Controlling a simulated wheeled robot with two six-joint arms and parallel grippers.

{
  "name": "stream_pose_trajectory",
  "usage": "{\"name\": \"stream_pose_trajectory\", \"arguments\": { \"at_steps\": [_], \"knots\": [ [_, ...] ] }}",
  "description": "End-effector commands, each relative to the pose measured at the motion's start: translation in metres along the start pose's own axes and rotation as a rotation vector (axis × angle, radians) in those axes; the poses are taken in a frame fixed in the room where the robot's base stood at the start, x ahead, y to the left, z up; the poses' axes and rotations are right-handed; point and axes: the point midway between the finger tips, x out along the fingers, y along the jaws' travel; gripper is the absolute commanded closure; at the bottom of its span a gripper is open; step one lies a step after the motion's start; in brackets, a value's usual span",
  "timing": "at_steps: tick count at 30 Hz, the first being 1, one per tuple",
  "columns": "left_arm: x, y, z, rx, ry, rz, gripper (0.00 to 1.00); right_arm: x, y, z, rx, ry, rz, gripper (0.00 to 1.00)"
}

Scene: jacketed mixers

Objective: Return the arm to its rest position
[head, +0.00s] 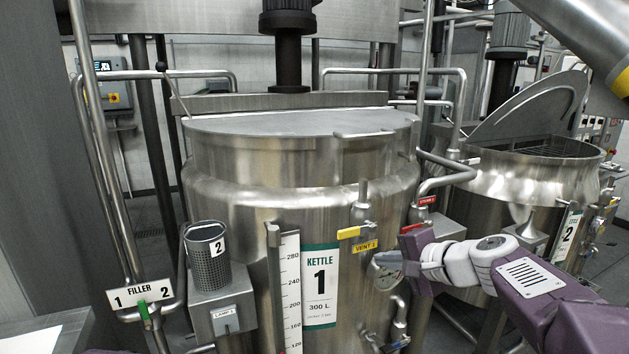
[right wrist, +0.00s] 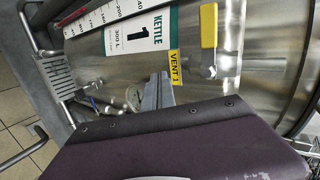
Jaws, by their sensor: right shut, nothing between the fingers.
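My right arm comes in from the right in the head view. Its gripper (head: 386,261) is in front of the lower right side of kettle 1 (head: 230,160), close to the pressure gauge (head: 386,283), which it partly covers. The grey fingers also show in the right wrist view (right wrist: 158,92), shut with nothing between them. The yellow vent 1 handle (head: 348,233) is up and left of the fingertips, apart from them; it also shows in the right wrist view (right wrist: 208,26). My left gripper is not in view.
Kettle 1's flat lid (head: 290,123) is closed. A red-tagged steam pipe (head: 427,200) is just above my gripper. Kettle 2 (head: 520,180) stands at right with its lid raised.

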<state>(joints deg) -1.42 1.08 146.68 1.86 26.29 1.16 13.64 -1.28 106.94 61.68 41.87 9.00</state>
Motion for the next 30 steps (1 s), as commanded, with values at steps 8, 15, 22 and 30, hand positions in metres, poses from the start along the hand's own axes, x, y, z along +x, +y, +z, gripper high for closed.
{"name": "stream_pose_trajectory", "arguments": {
  "at_steps": [8,15,22,30],
  "knots": [
    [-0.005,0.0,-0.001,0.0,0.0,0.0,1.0,0.01,0.231,0.104,-0.458,-0.29,0.604,1.0],
    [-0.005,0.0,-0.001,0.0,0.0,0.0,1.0,-0.045,0.341,0.105,-0.864,-0.47,0.865,1.0],
    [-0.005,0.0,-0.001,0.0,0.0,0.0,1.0,-0.044,0.341,0.097,-0.952,-0.472,0.863,1.0],
    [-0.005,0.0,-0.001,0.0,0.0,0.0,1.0,-0.044,0.341,0.097,-0.952,-0.472,0.863,1.0]
  ]
}}
